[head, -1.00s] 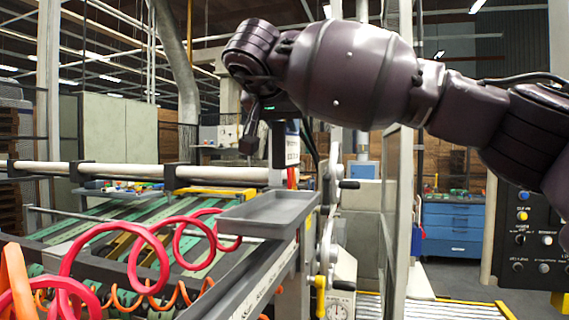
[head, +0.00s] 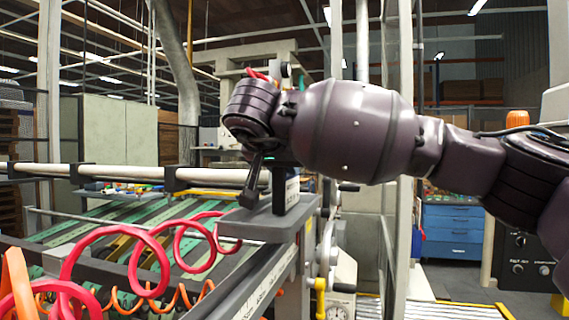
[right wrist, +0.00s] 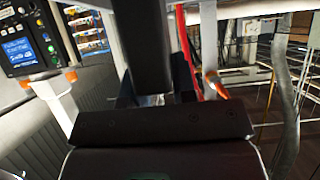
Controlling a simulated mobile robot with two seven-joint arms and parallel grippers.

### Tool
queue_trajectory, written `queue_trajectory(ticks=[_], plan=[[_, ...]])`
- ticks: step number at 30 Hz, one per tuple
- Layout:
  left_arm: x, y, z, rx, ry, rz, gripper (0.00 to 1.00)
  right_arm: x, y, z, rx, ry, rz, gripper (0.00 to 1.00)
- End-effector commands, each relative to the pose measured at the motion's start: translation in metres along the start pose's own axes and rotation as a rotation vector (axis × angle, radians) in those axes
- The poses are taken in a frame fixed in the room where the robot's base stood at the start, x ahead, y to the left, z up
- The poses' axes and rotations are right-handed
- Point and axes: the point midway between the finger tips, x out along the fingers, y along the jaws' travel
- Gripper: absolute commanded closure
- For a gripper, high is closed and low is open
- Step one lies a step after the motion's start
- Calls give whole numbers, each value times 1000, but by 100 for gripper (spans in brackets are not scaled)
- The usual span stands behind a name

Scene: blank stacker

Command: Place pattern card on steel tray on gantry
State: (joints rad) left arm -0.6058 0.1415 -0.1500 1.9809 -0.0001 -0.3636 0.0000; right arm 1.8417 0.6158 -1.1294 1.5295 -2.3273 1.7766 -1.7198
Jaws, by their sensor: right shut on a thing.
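The steel tray (head: 262,228) is a shallow grey tray on the gantry rail in the middle of the head view. My right gripper (head: 264,203) points down just over the tray, with its dark fingers in front of it. It is shut on the pattern card (head: 292,189), a pale piece with dark print that shows only as a narrow strip beside the right finger. Most of the card is hidden. I cannot tell whether it touches the tray. In the right wrist view dark gripper parts fill the middle, and the card is not clear. My left gripper is not in view.
Red coiled hoses (head: 115,250) stand left of the tray, close to the gantry. A white horizontal pipe (head: 130,171) runs behind. A round gauge (head: 338,312) and levers lie right of the rail. A blue drawer cabinet (head: 453,232) stands farther back.

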Motion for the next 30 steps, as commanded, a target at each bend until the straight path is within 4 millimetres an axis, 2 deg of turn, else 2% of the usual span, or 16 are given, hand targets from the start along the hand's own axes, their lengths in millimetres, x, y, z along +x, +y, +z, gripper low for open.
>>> queue_trajectory(ticks=[2, 3, 8, 17, 20, 23, 30], plan=[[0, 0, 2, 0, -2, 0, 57, 1, 0, 2, 0, 1, 0, 100], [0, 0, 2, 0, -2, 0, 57, 2, 0, 2, 0, 0, 1, 73], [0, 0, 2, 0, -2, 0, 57, 1, 0, 2, 0, 0, 0, 49], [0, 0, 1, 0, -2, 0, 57, 0, 0, 0, 0, 0, 0, 49], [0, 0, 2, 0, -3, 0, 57, -5, 0, -1, 0, 2, -1, 49], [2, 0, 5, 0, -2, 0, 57, -18, 0, -1, -1, 3, -1, 49], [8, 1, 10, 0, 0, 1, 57, -64, 0, 0, -1, 3, -2, 49]])
